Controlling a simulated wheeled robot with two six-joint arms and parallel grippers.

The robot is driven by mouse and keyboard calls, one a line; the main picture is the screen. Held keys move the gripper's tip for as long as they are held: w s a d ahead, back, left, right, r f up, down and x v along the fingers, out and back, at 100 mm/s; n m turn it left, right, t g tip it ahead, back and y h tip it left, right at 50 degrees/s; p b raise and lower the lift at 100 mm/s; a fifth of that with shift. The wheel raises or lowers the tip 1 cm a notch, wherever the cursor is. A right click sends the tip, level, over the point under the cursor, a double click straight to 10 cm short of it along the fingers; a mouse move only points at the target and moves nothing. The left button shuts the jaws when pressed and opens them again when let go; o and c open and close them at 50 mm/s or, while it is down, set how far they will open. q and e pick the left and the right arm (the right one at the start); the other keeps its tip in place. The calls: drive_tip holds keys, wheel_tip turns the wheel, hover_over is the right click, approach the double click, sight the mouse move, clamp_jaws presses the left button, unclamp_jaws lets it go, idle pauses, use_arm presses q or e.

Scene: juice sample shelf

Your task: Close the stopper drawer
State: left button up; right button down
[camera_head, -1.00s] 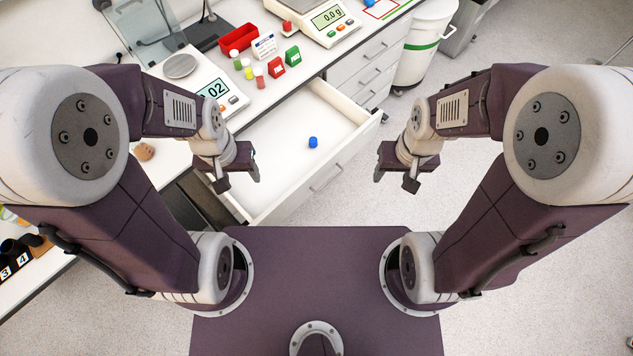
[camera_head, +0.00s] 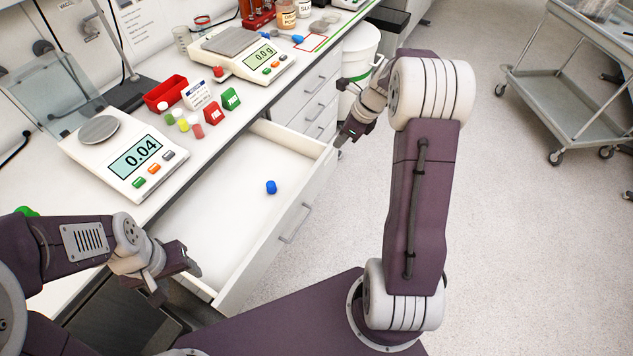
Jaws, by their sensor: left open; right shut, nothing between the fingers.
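The stopper drawer (camera_head: 262,256) is a white drawer pulled far out from under the bench. A blue stopper (camera_head: 271,187) lies on its floor. A grey bar handle (camera_head: 296,223) is on its front panel. My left gripper (camera_head: 177,281) is open and empty, near the drawer's near end, by its left side in the picture. My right gripper (camera_head: 347,138) is shut and empty, close to the far front corner of the drawer. I cannot tell whether it touches the drawer.
On the bench stand a balance (camera_head: 125,155) reading 0.04, a second balance (camera_head: 243,55), a red bin (camera_head: 166,93) and small vials. Shut drawers (camera_head: 313,92) and a white bin (camera_head: 359,55) lie beyond. A grey cart (camera_head: 575,95) stands right. Floor between is clear.

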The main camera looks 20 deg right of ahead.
drive_tip(key=s+d+f+m+b, duration=0.2)
drive_tip(key=s+d+f, duration=0.1)
drive_tip(key=d+f, duration=0.35)
use_arm(q)
drive_tip(key=f, duration=0.3)
drive_tip(key=f+b, duration=0.1)
drive_tip(key=f, duration=0.1)
drive_tip(key=shift+s+d+f, duration=0.1)
drive_tip(key=shift+s, duration=0.15)
use_arm(e)
drive_tip(key=w+a+f, duration=0.5)
drive_tip(key=w+f, duration=0.1)
drive_tip(key=f, duration=0.3)
drive_tip(key=shift+w+a+f, duration=0.2)
drive_tip(key=shift+w+a, duration=0.05)
